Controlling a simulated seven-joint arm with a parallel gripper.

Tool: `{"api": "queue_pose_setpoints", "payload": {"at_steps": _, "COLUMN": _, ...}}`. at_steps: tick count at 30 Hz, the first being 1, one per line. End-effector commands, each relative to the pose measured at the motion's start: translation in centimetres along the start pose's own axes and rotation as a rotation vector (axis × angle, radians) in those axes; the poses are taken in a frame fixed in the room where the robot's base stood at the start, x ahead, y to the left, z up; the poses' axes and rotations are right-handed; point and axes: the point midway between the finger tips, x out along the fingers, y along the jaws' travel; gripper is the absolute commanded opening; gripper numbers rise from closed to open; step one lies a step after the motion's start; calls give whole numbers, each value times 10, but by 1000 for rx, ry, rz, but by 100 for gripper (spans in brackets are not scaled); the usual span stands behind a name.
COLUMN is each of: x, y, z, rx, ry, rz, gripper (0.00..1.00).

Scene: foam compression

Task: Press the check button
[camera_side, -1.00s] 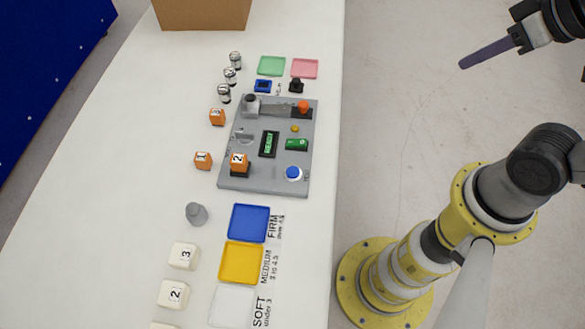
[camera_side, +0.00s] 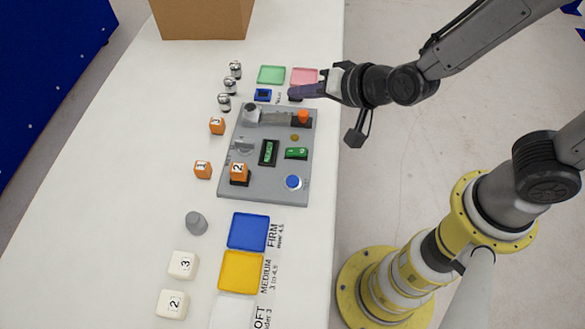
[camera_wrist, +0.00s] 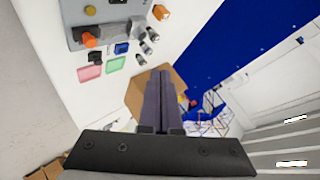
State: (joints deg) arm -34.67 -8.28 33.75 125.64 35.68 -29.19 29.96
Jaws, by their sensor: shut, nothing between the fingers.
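A grey panel (camera_side: 227,188) lies on the white table. It carries a round blue button (camera_side: 293,182), a green display (camera_side: 268,152), a green piece (camera_side: 296,153) and an orange knob (camera_side: 303,116). Above it sit a small blue device (camera_side: 263,95) and a black piece, which shows in the wrist view (camera_wrist: 96,57). No label marks which one is the check button. My gripper (camera_side: 292,93) is shut and empty, its purple fingers over the black piece's spot in the side view. In the wrist view the fingertips (camera_wrist: 162,73) are clear of the black piece; contact is not visible.
Green (camera_side: 271,75) and pink (camera_side: 304,76) trays lie beyond the panel. Several metal weights (camera_side: 229,86) and orange blocks (camera_side: 217,125) stand left. Blue (camera_side: 248,231) and yellow (camera_side: 241,271) trays and white blocks (camera_side: 183,264) lie nearer. A cardboard box (camera_side: 202,18) stands at the far end.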

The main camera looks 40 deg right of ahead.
Motion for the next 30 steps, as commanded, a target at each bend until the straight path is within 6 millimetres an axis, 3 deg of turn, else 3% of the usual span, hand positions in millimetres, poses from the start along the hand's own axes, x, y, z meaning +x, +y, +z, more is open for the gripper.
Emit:
{"api": "queue_pose_setpoints", "payload": {"at_steps": 1, "x": 7, "y": 6, "z": 23, "rx": -28, "ry": -32, "rz": 18, "gripper": 0}}
{"api": "queue_pose_setpoints", "payload": {"at_steps": 3, "x": 12, "y": 14, "z": 46, "rx": -58, "ry": -67, "rz": 38, "gripper": 0}}
{"api": "queue_pose_setpoints", "payload": {"at_steps": 10, "x": 15, "y": 28, "z": 95, "rx": -142, "ry": -156, "rz": 69, "gripper": 0}}
{"api": "queue_pose_setpoints", "payload": {"at_steps": 14, "x": 14, "y": 26, "z": 104, "rx": -159, "ry": -171, "rz": 62, "gripper": 0}}
{"api": "queue_pose_setpoints", "payload": {"at_steps": 24, "x": 13, "y": 26, "z": 104, "rx": -159, "ry": -172, "rz": 61, "gripper": 0}}
{"api": "queue_pose_setpoints", "payload": {"at_steps": 30, "x": 20, "y": 33, "z": 110, "rx": -161, "ry": -173, "rz": 65, "gripper": 0}}
